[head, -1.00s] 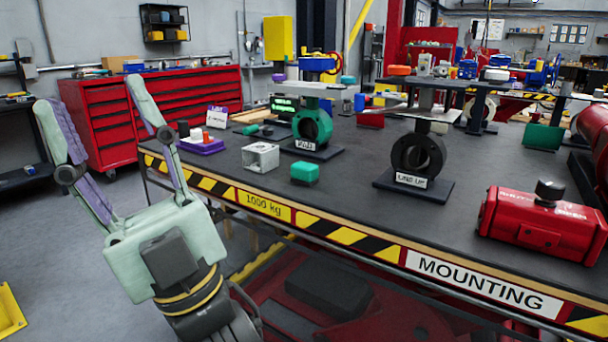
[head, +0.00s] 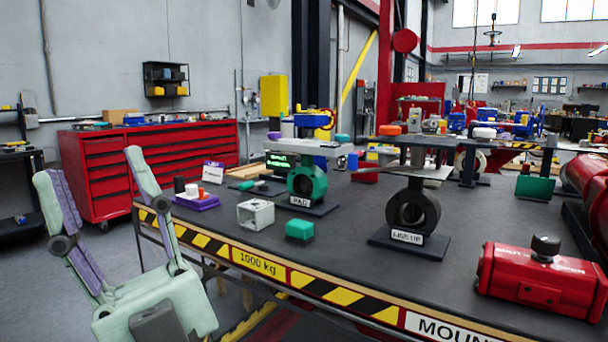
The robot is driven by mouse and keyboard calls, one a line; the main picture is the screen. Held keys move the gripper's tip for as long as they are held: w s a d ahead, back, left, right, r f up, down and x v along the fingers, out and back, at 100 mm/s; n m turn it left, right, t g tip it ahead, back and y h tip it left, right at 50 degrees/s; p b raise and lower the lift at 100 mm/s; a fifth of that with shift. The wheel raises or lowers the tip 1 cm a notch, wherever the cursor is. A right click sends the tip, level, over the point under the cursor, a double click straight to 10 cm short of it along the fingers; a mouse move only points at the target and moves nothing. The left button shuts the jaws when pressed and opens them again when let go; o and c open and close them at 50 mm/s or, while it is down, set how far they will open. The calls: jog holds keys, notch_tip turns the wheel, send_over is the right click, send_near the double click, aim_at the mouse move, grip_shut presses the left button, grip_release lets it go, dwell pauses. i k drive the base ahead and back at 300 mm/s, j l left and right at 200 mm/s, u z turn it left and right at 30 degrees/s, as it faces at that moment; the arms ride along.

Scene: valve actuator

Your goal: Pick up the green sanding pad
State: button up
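A small green block (head: 299,229), which looks like the sanding pad, lies on the dark table top near its front edge. It is to the right of a grey square hollow block (head: 256,214). My gripper (head: 88,165) is open and empty at the left, in front of the table's left end. Its two pale green fingers with purple inner faces point upward, wide apart. It is well to the left of the green block and not touching it. The lower part of my gripper is cut off by the frame's bottom edge.
Behind the green block stands a green ring valve (head: 307,184) on a black base. To the right are a black ring valve (head: 412,210) and a red actuator (head: 541,284). A purple tray (head: 197,202) with small parts sits at the left end. The striped table edge runs in front.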

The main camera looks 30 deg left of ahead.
aim_at(298, 231)
jog(key=j+z, duration=0.2)
jog(key=j, duration=0.85)
jog(key=j+z, duration=0.2)
jog(key=j, duration=0.9)
jog(key=j+z, duration=0.2)
jog(key=j, duration=0.85)
jog(key=i+j, duration=0.1)
jog(key=i, duration=0.2)
